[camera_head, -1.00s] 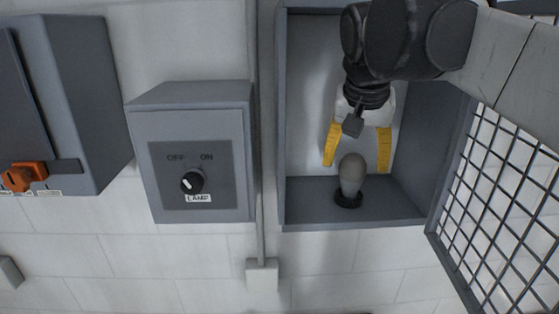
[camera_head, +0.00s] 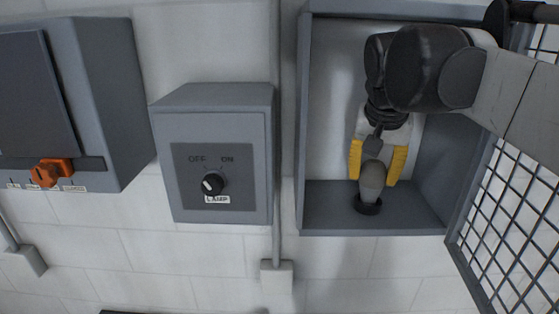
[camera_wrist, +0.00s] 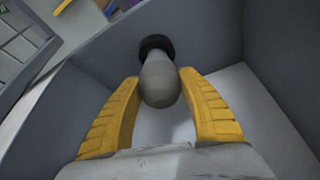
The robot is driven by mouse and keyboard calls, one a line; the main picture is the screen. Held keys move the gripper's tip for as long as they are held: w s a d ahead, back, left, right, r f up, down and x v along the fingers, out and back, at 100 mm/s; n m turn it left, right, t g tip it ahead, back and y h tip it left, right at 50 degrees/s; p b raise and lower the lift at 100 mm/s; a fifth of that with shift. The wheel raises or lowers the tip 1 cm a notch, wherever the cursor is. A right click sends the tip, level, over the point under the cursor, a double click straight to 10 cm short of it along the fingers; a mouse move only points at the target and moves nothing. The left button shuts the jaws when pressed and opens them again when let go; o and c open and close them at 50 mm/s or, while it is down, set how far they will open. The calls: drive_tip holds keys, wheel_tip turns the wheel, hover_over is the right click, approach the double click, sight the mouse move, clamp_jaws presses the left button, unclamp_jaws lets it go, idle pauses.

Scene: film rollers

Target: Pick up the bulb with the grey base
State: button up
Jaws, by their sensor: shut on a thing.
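The bulb (camera_head: 372,180) is grey and rounded and stands in a dark round socket (camera_head: 367,206) on the floor of an open grey wall box. In the wrist view the bulb (camera_wrist: 160,84) sits between the two yellow fingers, with the dark socket (camera_wrist: 156,46) beyond it. My gripper (camera_head: 377,174) is inside the box and shut on the bulb, one finger at each side. The bulb's base is hidden in or behind the socket, so its colour cannot be told.
The grey box (camera_head: 400,218) has walls close around my gripper. A mesh door (camera_head: 510,220) hangs open at the right. A lamp switch box (camera_head: 215,150) with an OFF/ON knob is to the left, and a cabinet with an orange handle (camera_head: 52,172) is farther left.

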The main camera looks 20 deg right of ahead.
drive_tip(key=shift+r, duration=0.1)
drive_tip(key=shift+r+b, duration=0.4)
drive_tip(key=shift+r, duration=0.3)
drive_tip(key=shift+s+a+f+t+h+b, duration=0.3)
drive_tip(key=shift+t+b, duration=0.2)
drive_tip(key=shift+b, duration=0.05)
drive_tip(key=shift+s+a+f+t+h+b, duration=0.1)
drive_tip(key=shift+s+a+t+h+b, duration=0.2)
drive_tip(key=shift+s+t+h+b, duration=0.25)
drive_tip(key=shift+s+a+t+h+b, duration=0.25)
drive_tip(key=shift+s+t+h+b, duration=0.1)
drive_tip(key=shift+t+b, duration=0.25)
drive_tip(key=r, duration=0.2)
drive_tip(key=s+r, duration=0.1)
drive_tip(key=r, duration=0.1)
drive_tip(key=a+r+b, duration=0.1)
drive_tip(key=shift+s+r, duration=0.2)
drive_tip(key=shift+r, duration=0.2)
drive_tip(key=s+a+b, duration=0.3)
drive_tip(key=s+a, duration=0.6)
drive_tip(key=s, duration=0.5)
drive_tip(key=s+a+r+g+y+p, duration=0.2)
drive_tip(key=s+r+g+p, duration=0.1)
drive_tip(key=r, duration=0.4)
drive_tip(key=shift+s+a, duration=0.2)
drive_tip(key=shift+a, duration=0.15)
